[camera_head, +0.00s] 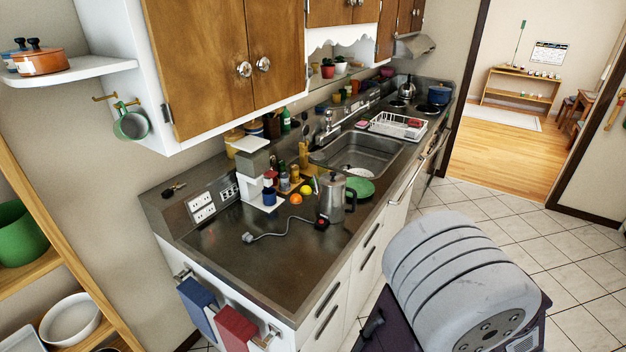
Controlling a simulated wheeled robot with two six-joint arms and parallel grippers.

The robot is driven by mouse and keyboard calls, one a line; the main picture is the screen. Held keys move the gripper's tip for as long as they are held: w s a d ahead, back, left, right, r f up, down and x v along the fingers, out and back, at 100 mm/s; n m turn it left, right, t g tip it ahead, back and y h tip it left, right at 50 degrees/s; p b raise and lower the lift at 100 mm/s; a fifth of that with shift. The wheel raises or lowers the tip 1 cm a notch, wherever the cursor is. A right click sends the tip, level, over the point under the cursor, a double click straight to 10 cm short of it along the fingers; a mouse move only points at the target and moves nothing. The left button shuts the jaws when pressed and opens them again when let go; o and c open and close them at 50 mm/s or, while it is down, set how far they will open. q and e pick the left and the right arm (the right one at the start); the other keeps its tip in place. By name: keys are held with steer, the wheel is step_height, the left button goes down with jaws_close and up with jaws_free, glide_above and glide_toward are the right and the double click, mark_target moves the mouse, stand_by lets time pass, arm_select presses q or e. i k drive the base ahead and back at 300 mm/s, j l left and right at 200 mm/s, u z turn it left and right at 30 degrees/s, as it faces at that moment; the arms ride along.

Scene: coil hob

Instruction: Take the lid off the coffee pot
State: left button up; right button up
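The coffee pot (333,198) is a grey metal pot with a dark handle on its right. It stands upright on the dark counter near its front edge, left of the sink. Its lid (333,177) appears to be on top, though it is small in this view. A cord with a plug (248,237) lies on the counter to the left of the pot. Neither of my grippers can be seen.
A green plate (359,187) lies right behind the pot. A white appliance (253,170), a lemon (306,190), an orange (296,199) and several bottles stand to its left. The sink (358,155) is beyond. The near counter (275,270) is clear.

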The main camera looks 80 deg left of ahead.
mark_target(331, 179)
steer(key=i+j+u, duration=0.3)
steer(key=u, duration=0.15)
steer(key=i+j+u, duration=0.1)
steer(key=i+u, duration=0.75)
steer(key=i+l+u, duration=0.15)
steer(key=i+u, duration=0.25)
steer(key=i+l+u, duration=0.1)
steer(key=i+u, duration=0.15)
steer(key=u, duration=0.15)
steer(key=i+l+u, duration=0.15)
steer(key=u, duration=0.25)
steer(key=i+l+u, duration=0.3)
steer(key=u, duration=0.15)
steer(key=i+l+u, duration=0.2)
steer(key=l+u, duration=0.2)
steer(key=i+l+u, duration=0.15)
steer(key=l+u, duration=0.25)
steer(key=j, duration=0.15)
